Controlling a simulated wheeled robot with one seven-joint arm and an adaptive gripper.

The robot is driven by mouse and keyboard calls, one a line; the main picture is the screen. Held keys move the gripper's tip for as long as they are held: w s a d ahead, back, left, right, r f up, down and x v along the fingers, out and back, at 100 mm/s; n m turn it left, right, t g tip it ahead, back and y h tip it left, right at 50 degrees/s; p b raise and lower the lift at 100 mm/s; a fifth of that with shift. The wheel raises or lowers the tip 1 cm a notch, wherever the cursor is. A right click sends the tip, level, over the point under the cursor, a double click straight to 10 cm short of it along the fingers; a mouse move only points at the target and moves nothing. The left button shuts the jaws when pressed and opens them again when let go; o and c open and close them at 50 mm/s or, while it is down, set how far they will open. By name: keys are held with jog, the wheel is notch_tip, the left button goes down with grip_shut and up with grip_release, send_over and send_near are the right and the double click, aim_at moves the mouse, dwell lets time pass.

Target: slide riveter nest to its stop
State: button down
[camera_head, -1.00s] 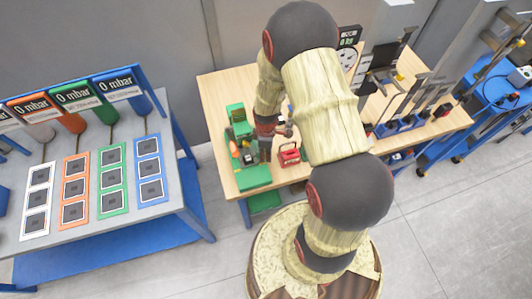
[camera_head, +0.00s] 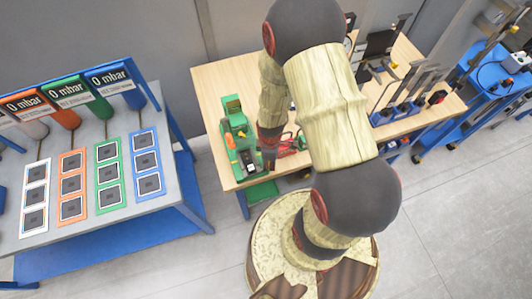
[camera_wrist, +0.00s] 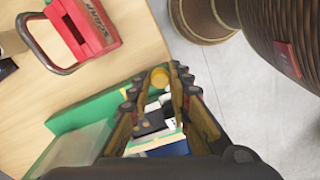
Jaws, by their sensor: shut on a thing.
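The green riveter (camera_head: 232,122) stands at the left front of the wooden bench. Its green base (camera_wrist: 92,110) crosses the wrist view. My gripper (camera_wrist: 158,92) is low over the front of this base, its two fingers on either side of a small yellow knob (camera_wrist: 160,78). I take the knob to be part of the riveter nest (camera_wrist: 152,122), whose dark and white parts show between the fingers. The gripper is shut on it. In the head view my gripper (camera_head: 268,158) is at the riveter's right side, and the nest and its stop cannot be made out.
A red box with a handle (camera_wrist: 85,25) stands on the bench beside the riveter; my arm partly hides it in the head view (camera_head: 292,145). The bench's front edge is close. A table with coloured framed pads (camera_head: 107,172) stands at the left.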

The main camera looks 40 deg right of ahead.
jog(key=shift+s+a, duration=0.1)
jog(key=shift+s, duration=0.1)
jog(key=c, duration=1.6)
grip_release()
notch_tip(320, 180, up, 12)
jog(key=shift+f, duration=0.1)
